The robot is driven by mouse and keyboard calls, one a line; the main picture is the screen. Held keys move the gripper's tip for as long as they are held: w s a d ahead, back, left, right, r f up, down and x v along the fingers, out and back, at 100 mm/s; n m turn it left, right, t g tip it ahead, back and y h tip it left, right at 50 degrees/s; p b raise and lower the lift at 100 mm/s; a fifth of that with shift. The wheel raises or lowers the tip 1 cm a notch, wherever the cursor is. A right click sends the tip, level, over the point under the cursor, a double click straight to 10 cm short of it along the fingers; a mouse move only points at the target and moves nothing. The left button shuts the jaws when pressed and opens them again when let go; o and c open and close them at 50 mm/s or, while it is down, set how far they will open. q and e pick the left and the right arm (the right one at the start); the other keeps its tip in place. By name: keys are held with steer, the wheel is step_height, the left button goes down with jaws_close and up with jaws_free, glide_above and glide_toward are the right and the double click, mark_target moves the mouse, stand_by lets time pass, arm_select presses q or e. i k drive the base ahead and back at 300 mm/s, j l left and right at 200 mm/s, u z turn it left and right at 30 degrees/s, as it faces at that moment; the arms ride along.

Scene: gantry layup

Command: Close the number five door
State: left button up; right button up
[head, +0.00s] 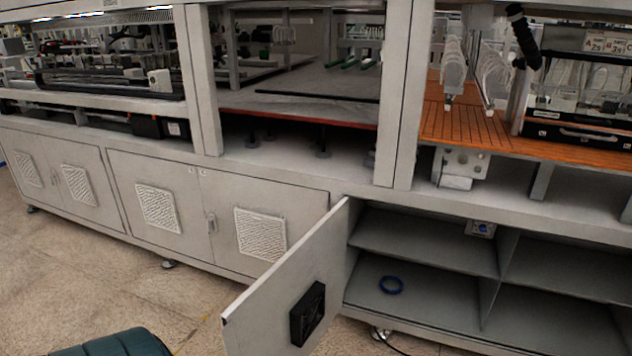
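One grey cabinet door (272,296) stands swung open in the lower middle of the head view. It is hinged at its right edge, beside the open compartment, and a black square fan or vent (307,314) is on its inner face. I see no number on it. Neither of my grippers is in view.
Shut cabinet doors with white vents (158,208) run to the left. Upright posts (404,95) and an orange slatted deck (480,129) are above. The speckled floor (130,275) is open at the front left. A dark rounded object (118,343) shows at the bottom edge.

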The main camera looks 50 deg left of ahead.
mark_target(307, 279)
steer(key=k+j, duration=0.1)
steer(key=j, duration=0.3)
steer(key=k+j, duration=0.1)
steer(key=j, duration=0.3)
steer(key=k+j+z, duration=0.1)
steer(key=j, duration=0.3)
steer(key=k+j, duration=0.1)
steer(key=j, duration=0.25)
steer(key=k+j, duration=0.15)
steer(key=j, duration=0.25)
steer(key=k+j+z, duration=0.1)
steer(key=j, duration=1.95)
